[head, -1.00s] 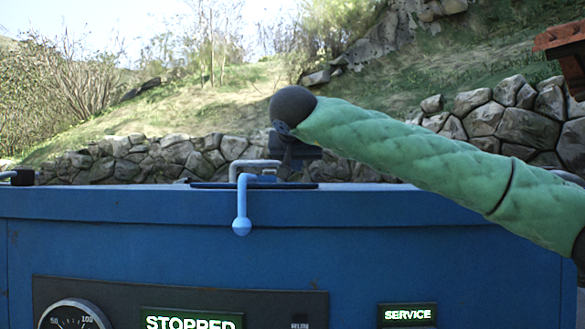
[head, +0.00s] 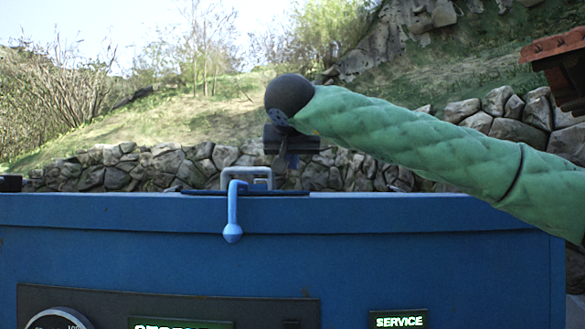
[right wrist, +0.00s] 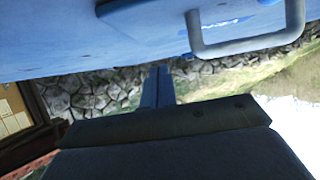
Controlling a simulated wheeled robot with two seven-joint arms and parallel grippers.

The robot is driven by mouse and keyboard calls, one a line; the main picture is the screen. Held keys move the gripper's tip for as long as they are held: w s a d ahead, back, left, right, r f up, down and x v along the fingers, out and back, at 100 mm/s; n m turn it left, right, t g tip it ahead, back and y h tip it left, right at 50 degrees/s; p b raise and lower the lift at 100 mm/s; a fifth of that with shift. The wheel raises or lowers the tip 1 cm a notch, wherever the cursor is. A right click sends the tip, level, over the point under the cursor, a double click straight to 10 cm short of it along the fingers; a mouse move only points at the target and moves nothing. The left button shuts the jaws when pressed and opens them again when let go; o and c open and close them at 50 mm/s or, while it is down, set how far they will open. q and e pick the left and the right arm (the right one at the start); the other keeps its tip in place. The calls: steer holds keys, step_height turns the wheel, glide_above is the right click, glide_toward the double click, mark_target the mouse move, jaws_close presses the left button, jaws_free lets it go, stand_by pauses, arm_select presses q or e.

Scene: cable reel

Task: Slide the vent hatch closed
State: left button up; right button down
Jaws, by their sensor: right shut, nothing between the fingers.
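The blue cabinet (head: 150,245) fills the lower part of the head view. On its top, seen edge-on, is the dark edge of the hatch (head: 290,193) with a grey bar handle (head: 262,175). In the right wrist view the hatch shows as a blue plate (right wrist: 150,8) with its grey handle (right wrist: 250,45). How far the hatch stands open cannot be told. My right gripper (head: 284,165) is above the cabinet top, just right of the handle in the head view. Its fingers (right wrist: 157,85) are shut and empty, apart from the handle. My left gripper is not in view.
A light-blue lever (head: 233,215) with a ball end hangs over the cabinet's front edge, near the handle. A gauge (head: 58,320) and a lit SERVICE sign (head: 398,319) are on the front. A stone wall (head: 120,165) and grassy slope lie behind.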

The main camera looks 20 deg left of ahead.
steer(key=s, duration=0.1)
steer(key=s+b, duration=0.1)
steer(key=s+d, duration=0.1)
steer(key=shift+s+d+r, duration=0.1)
steer(key=shift+s+r, duration=0.15)
steer(key=shift+s, duration=0.15)
steer(key=b+v, duration=0.1)
steer(key=v, duration=0.1)
steer(key=f+v, duration=0.1)
steer(key=v, duration=0.2)
steer(key=shift+s+b, duration=0.2)
steer(key=shift+b, duration=0.15)
